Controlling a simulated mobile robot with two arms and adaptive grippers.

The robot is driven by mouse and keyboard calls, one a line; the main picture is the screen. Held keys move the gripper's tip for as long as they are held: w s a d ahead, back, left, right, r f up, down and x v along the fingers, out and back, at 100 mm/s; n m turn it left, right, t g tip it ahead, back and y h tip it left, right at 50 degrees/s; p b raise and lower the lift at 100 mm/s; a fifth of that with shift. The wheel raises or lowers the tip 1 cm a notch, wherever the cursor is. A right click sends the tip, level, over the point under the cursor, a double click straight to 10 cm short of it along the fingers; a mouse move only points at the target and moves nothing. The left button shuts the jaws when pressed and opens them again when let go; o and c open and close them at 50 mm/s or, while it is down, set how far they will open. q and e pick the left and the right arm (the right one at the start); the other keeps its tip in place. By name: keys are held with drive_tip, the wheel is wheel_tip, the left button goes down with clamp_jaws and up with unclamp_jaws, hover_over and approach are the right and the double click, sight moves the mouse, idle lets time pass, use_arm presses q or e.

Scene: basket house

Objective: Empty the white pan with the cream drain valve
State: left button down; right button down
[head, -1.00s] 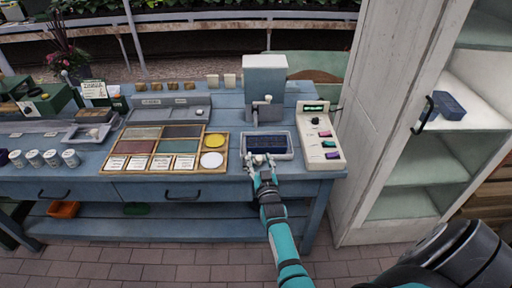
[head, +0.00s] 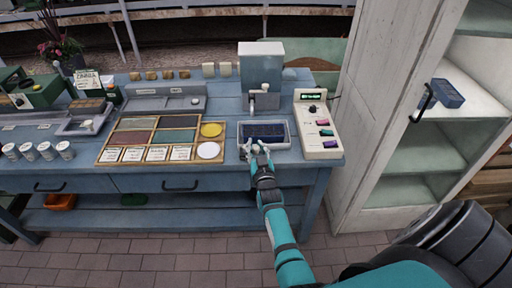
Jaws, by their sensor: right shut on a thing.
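The white pan (head: 242,132) sits on the blue workbench below the spout of a grey-white tank (head: 261,64). A dark blue gridded insert or tray (head: 264,130) fills its inside; I cannot tell whether water stands in it. My right gripper (head: 256,149) reaches in from the front and is at the pan's front left edge, shut on a small pale part there that looks like the cream drain valve. The fingers mostly hide that part, so its position cannot be read. My left gripper is not in view.
A cream control box (head: 318,125) with coloured switches stands right of the pan. A wooden divided tray (head: 109,147) lies to the left. A white cabinet (head: 385,105) stands at the right, with a dark blue tray (head: 447,94) on its shelf.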

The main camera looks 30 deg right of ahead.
drive_tip(key=shift+d+f+n+y, duration=0.2)
drive_tip(key=shift+n+y, duration=0.2)
drive_tip(key=shift+y, duration=0.2)
idle(0.6)
drive_tip(key=shift+f, duration=0.15)
idle(1.1)
drive_tip(key=c, duration=1.7)
unclamp_jaws()
drive_tip(key=shift+d, duration=0.1)
drive_tip(key=o, duration=0.6)
drive_tip(key=shift+s+d+r, duration=0.15)
drive_tip(key=shift+s+r, duration=0.05)
drive_tip(key=shift+s, duration=0.05)
drive_tip(key=shift+w, duration=0.15)
drive_tip(key=shift+a, duration=0.25)
drive_tip(key=shift+s+a, duration=0.15)
drive_tip(key=shift+s, duration=0.15)
drive_tip(key=v, duration=1.1)
drive_tip(key=shift+s+f, duration=0.15)
drive_tip(key=shift+s, duration=0.1)
